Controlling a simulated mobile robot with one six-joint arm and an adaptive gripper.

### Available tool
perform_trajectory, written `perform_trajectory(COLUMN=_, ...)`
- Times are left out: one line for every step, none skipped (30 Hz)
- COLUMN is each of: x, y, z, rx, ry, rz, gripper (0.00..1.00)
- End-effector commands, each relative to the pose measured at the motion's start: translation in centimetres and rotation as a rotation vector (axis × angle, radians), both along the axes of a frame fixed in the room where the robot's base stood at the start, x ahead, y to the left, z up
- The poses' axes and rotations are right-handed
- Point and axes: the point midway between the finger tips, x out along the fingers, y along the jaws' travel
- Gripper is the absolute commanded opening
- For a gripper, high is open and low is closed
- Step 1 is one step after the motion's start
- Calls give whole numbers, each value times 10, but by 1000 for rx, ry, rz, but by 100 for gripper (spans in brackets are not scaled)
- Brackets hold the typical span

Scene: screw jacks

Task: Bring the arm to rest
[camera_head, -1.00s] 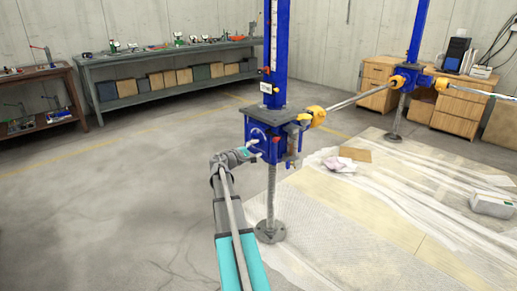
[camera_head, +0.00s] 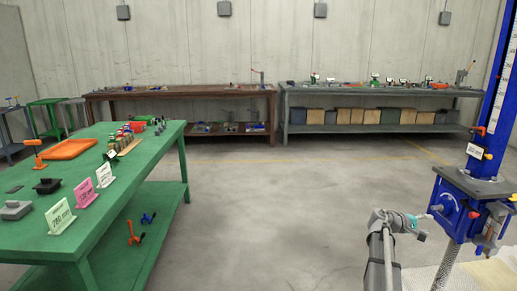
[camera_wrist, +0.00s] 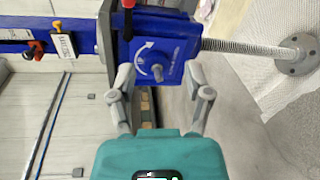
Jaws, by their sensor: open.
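My arm (camera_head: 380,252) reaches up at the lower right of the head view, with my gripper (camera_head: 422,228) at its end. The gripper is just left of the blue screw jack (camera_head: 455,212). In the wrist view, my gripper (camera_wrist: 160,78) has its two grey fingers spread apart with nothing between them. The jack's blue housing (camera_wrist: 178,50), with a white curved arrow and a small shaft end, lies just beyond the fingertips. I cannot tell whether the fingers touch it.
A green table (camera_head: 165,160) with signs, an orange tray (camera_head: 70,149) and small parts stands at left. A brown bench (camera_head: 180,93) and a grey bench (camera_head: 380,91) line the back wall. The floor (camera_head: 260,220) between is clear. The jack's threaded screw (camera_head: 446,262) runs downward.

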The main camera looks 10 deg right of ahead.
Motion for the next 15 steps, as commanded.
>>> perform_trajectory(x=4, y=21, z=-7, rx=36, ry=-33, rz=10, gripper=64)
perform_trajectory(x=7, y=32, z=-12, rx=60, ry=-54, rz=12, gripper=64)
perform_trajectory(x=11, y=47, z=-20, rx=95, ry=-82, rz=17, gripper=64)
perform_trajectory(x=14, y=59, z=-25, rx=123, ry=-103, rz=19, gripper=64)
perform_trajectory(x=16, y=72, z=-30, rx=151, ry=-123, rz=21, gripper=64)
perform_trajectory(x=20, y=88, z=-38, rx=189, ry=-150, rz=25, gripper=64)
perform_trajectory(x=22, y=101, z=-43, rx=218, ry=-170, rz=27, gripper=64)
perform_trajectory(x=25, y=114, z=-48, rx=248, ry=-187, rz=28, gripper=64)
perform_trajectory(x=28, y=131, z=-56, rx=288, ry=-210, rz=31, gripper=64)
perform_trajectory(x=29, y=144, z=-61, rx=319, ry=-227, rz=32, gripper=64)
perform_trajectory(x=31, y=157, z=-66, rx=350, ry=-242, rz=33, gripper=64)
perform_trajectory(x=33, y=174, z=-73, rx=391, ry=-261, rz=35, gripper=64)
perform_trajectory(x=34, y=188, z=-78, rx=423, ry=-274, rz=36, gripper=64)
perform_trajectory(x=35, y=201, z=-82, rx=454, ry=-286, rz=36, gripper=64)
perform_trajectory(x=37, y=220, z=-89, rx=496, ry=-302, rz=38, gripper=64)
